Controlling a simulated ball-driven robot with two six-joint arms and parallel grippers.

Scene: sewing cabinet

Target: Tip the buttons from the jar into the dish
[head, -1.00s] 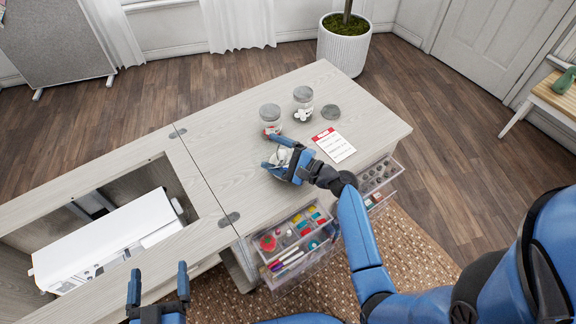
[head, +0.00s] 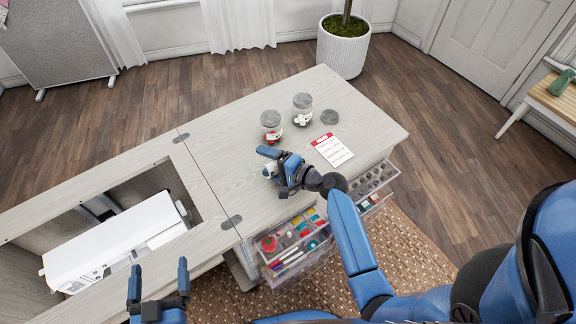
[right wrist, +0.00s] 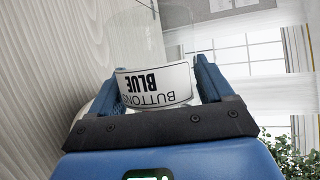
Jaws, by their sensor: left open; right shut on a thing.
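My right gripper (head: 268,160) is shut on a clear jar (right wrist: 155,85) with a white label reading "BUTTONS BLUE". In the right wrist view the jar sits between both fingers, its lettering upside down, and the tabletop runs up the left side, so the wrist is rolled over. The visible clear part of the jar shows no buttons. In the head view the gripper is low over the tabletop and mostly covers the jar. A small pale patch (head: 270,171) shows beneath the fingers; I cannot tell whether it is jar or dish. My left gripper (head: 159,278) is open and empty, front left.
Two lidded jars, one with red buttons (head: 271,131) and one with white buttons (head: 302,118), stand behind the right gripper. A loose grey lid (head: 330,117) and a red-headed card (head: 331,149) lie to the right. Open clear drawers (head: 296,243) jut from the front.

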